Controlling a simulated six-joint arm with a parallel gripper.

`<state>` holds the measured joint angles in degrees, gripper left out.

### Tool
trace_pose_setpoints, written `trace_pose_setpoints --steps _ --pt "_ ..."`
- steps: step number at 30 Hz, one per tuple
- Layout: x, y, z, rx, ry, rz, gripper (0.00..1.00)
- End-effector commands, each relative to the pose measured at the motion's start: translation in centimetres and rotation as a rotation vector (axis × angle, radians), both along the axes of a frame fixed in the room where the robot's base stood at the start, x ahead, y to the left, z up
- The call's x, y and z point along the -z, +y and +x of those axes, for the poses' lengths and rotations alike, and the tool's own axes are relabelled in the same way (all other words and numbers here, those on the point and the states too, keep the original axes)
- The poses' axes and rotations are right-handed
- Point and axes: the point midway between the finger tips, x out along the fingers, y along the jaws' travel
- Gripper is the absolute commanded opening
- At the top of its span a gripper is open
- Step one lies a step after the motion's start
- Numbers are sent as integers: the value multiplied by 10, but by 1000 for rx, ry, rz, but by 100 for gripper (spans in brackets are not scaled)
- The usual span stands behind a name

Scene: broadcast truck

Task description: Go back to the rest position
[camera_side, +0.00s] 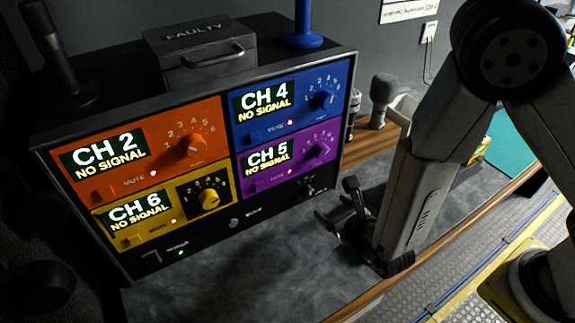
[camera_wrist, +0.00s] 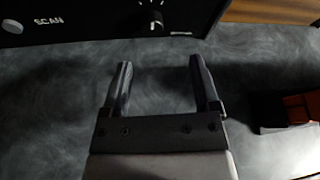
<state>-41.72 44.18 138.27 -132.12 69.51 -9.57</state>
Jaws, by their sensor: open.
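My gripper (camera_side: 338,203) is in front of the lower right of the black channel panel (camera_side: 216,235), over the dark grey work surface. In the wrist view my gripper (camera_wrist: 157,78) shows two parallel fingers spread apart with nothing between them. The fingers point toward the bottom edge of the panel, near a small knob (camera_wrist: 157,20). They look apart from the panel. My arm comes down from the upper right in the side view.
The panel has an orange (camera_side: 150,150), a blue (camera_side: 290,103), a purple (camera_side: 287,163) and a yellow module (camera_side: 165,209). A grey "FAULTY" box (camera_side: 200,55) and a blue stand (camera_side: 303,38) sit on top. A grey microphone (camera_side: 381,98) stands right. An orange-brown object (camera_wrist: 297,108) lies right.

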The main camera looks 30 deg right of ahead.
Motion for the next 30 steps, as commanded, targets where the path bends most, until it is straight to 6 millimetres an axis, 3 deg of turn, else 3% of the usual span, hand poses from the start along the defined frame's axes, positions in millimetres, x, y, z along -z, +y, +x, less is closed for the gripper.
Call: trace_pose_setpoints --steps 8,18,30 --pt "-12 -44 1 279 10 75 79" --pt "-25 -106 -23 773 29 264 79" --pt "-29 -137 -63 1265 33 533 79"
